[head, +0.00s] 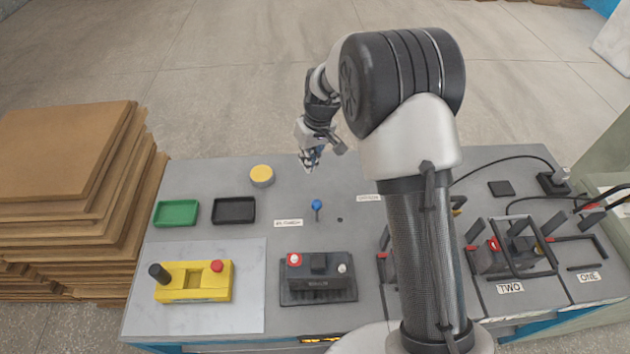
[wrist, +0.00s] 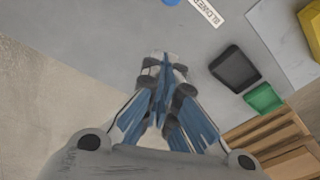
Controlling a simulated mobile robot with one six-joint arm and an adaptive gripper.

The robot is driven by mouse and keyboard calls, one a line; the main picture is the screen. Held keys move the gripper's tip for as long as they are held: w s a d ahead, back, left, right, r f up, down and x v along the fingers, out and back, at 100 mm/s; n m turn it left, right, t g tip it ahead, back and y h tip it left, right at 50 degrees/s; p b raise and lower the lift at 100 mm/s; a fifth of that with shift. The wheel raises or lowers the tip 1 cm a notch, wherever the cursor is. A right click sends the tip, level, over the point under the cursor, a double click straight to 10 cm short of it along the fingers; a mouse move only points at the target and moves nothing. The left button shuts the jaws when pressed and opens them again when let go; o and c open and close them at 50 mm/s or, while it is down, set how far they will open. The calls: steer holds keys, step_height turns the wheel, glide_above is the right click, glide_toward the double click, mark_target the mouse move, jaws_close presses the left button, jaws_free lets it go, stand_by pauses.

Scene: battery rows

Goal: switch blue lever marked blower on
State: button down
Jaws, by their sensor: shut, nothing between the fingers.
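The blue-knobbed lever (head: 317,206) stands on the grey bench, left of my arm in the head view. A white label (head: 288,222) lies just left of it. In the wrist view the label (wrist: 207,11) reads BLOWER, and part of the blue knob (wrist: 172,2) shows at the top edge. My gripper (head: 309,167) is shut and empty above the bench, beyond the lever and apart from it. Its closed blue-grey fingers (wrist: 164,62) fill the middle of the wrist view.
A yellow-topped round tin (head: 262,174), a green tray (head: 176,213) and a black tray (head: 234,210) lie left of the lever. A black box with a red button (head: 318,277) sits nearer. Batteries and cables crowd the right. Stacked boards (head: 65,150) stand left of the bench.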

mark_target(317, 211)
steer(key=shift+w+a+f, duration=0.1)
steer(key=shift+w+f, duration=0.15)
steer(key=shift+f, duration=0.45)
steer(key=f+b, duration=0.1)
steer(key=f, duration=0.2)
steer(key=a+f+b, duration=0.1)
steer(key=f, duration=0.2)
steer(key=f+b, duration=0.1)
steer(key=f, duration=0.3)
steer(key=shift+w+a+f, duration=0.1)
steer(key=shift+w+a, duration=0.1)
steer(key=shift+w, duration=0.15)
steer(key=s, duration=0.1)
steer(key=s+d+r, duration=0.1)
steer(key=shift+s+d, duration=0.2)
steer(key=shift+s, duration=0.15)
steer(key=shift+s+d+b, duration=0.2)
steer(key=shift+s+b, duration=0.1)
steer(key=shift+s, duration=0.05)
steer(key=shift+r, duration=0.1)
